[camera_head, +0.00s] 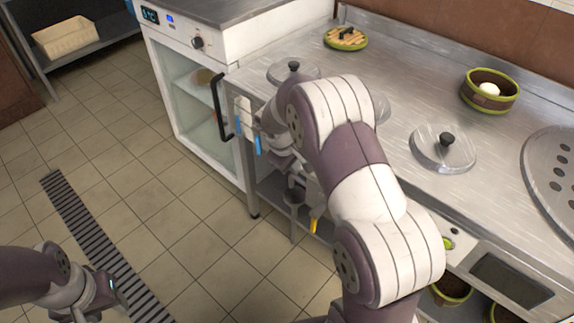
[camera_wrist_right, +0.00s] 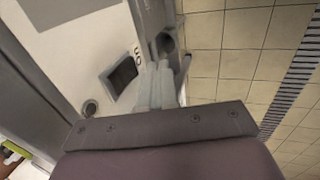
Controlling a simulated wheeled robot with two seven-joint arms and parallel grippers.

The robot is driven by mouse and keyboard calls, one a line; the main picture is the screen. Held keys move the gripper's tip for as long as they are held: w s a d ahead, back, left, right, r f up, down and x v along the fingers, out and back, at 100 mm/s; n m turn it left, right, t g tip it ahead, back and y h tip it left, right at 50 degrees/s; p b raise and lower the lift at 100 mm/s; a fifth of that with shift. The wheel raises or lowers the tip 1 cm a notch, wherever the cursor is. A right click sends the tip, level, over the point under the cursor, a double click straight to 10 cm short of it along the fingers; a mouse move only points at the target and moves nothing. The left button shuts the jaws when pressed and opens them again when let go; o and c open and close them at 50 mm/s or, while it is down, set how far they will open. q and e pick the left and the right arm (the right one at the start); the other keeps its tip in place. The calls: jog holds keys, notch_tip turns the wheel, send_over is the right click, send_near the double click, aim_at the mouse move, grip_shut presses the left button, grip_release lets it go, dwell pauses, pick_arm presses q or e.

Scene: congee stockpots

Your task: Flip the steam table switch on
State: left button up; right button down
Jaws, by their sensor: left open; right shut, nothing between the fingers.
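The steel counter with round lids (camera_head: 400,105) runs along the right in the head view. In the right wrist view a white panel (camera_wrist_right: 85,45) carries a dark rectangular switch (camera_wrist_right: 122,76) with small lettering beside it. I cannot tell which way the switch is set. My right gripper (camera_wrist_right: 167,72) is shut and empty, its fingertips just right of the switch; contact cannot be told. In the head view my right arm hides the switch and most of this gripper. My left gripper (camera_head: 104,293) is open at the bottom left, over the floor, far from the counter.
A white cabinet (camera_head: 178,50) with a knob and display stands left of the counter. The tiled floor is open.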

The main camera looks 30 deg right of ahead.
jog(key=shift+w+d+f, duration=0.1)
jog(key=shift+w+d, duration=0.15)
jog(key=shift+d, duration=0.3)
jog(key=shift+w+d, duration=0.2)
jog(key=shift+d, duration=0.3)
jog(key=shift+w+d+f+p, duration=0.1)
jog(key=shift+d+p, duration=0.2)
jog(key=shift+p, duration=0.15)
jog(key=shift+r+p, duration=0.8)
